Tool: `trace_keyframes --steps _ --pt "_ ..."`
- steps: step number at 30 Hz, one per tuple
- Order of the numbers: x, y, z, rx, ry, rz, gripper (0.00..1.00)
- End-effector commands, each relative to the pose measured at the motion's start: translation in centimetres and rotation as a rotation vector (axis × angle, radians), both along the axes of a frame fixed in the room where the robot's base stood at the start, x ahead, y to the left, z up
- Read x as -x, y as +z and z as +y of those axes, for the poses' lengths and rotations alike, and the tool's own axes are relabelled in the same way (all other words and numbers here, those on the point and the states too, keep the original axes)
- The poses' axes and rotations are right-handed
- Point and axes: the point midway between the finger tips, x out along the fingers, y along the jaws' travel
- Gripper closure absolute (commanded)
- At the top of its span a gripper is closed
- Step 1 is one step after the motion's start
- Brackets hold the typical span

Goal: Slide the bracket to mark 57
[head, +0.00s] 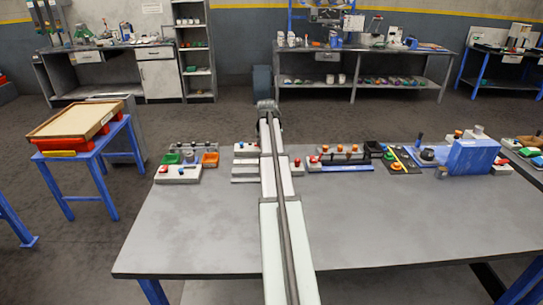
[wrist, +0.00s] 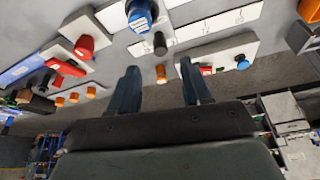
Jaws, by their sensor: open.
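My gripper (wrist: 159,67) is open in the wrist view, with its two dark fingers apart and nothing held between them. An orange knob (wrist: 161,74) and a black knob (wrist: 160,44) show beyond the gap between the fingers. In the head view my arm reaches straight over the table, and its fingertips are hidden behind it. I cannot pick out the bracket or the mark 57 for sure. A white strip with lines (wrist: 217,24) lies at the top of the wrist view, but its markings are too small to read.
The table (head: 190,230) is bare in front. Along its back edge stand a panel with green and orange trays (head: 178,173), a panel with orange knobs (head: 340,155), a black panel with a yellow stripe (head: 400,160) and a blue box (head: 473,157).

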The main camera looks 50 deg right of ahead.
Motion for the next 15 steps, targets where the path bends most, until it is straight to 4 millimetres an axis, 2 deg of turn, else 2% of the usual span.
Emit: trace_keyframes --steps 7,15 --pt "-1.0 -4.1 -1.5 -0.001 -0.001 0.0 0.52" --pt "-1.6 -6.9 -2.4 -0.001 -0.001 -0.001 0.52"
